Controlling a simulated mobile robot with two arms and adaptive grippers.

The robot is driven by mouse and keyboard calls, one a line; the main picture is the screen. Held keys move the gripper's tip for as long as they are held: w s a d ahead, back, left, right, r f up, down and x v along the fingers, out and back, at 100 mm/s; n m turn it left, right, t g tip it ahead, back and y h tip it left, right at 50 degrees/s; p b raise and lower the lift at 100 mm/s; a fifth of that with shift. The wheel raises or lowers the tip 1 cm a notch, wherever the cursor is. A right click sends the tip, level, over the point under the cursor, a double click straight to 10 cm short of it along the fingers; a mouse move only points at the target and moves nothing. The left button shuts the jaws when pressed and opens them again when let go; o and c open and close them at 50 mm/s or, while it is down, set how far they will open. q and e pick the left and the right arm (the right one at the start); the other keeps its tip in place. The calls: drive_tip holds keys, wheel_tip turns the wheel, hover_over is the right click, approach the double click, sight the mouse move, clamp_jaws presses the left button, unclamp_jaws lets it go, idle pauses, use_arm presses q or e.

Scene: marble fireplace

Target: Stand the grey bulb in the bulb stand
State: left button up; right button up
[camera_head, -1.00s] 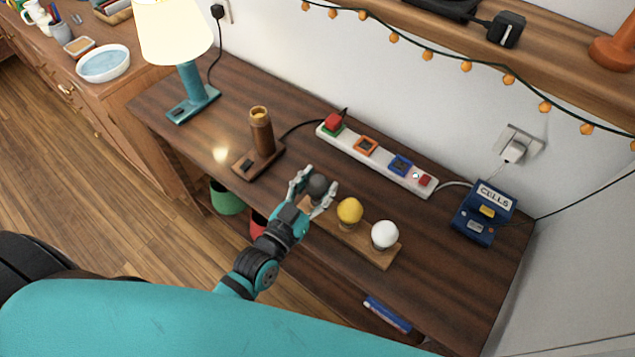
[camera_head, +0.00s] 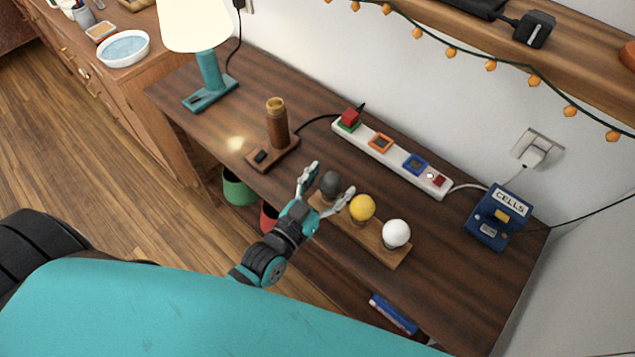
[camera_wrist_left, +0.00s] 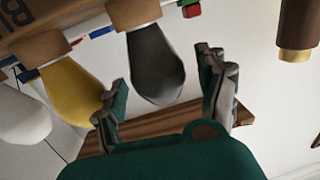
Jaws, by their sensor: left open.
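The grey bulb (camera_head: 330,182) stands in the left place of the wooden bulb stand (camera_head: 384,250), beside the yellow bulb (camera_head: 362,207) and the white bulb (camera_head: 396,233). My left gripper (camera_head: 332,177) is open, with one finger on each side of the grey bulb. In the left wrist view, which looks upside down, the grey bulb (camera_wrist_left: 155,66) hangs from its wooden seat between the spread fingers, with gaps showing on both sides. The left finger overlaps the edge of the yellow bulb (camera_wrist_left: 72,93) there. My right gripper is not in view.
A brown lamp socket post (camera_head: 277,125) stands left of the stand. A white power strip (camera_head: 402,160) lies behind, and a blue CELLS box (camera_head: 496,219) is to the right. A teal lamp (camera_head: 208,75) stands at the far left. The table's front edge is close to the stand.

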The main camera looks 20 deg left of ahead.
use_arm(q)
drive_tip(key=v, duration=1.1)
drive_tip(key=shift+s, duration=0.25)
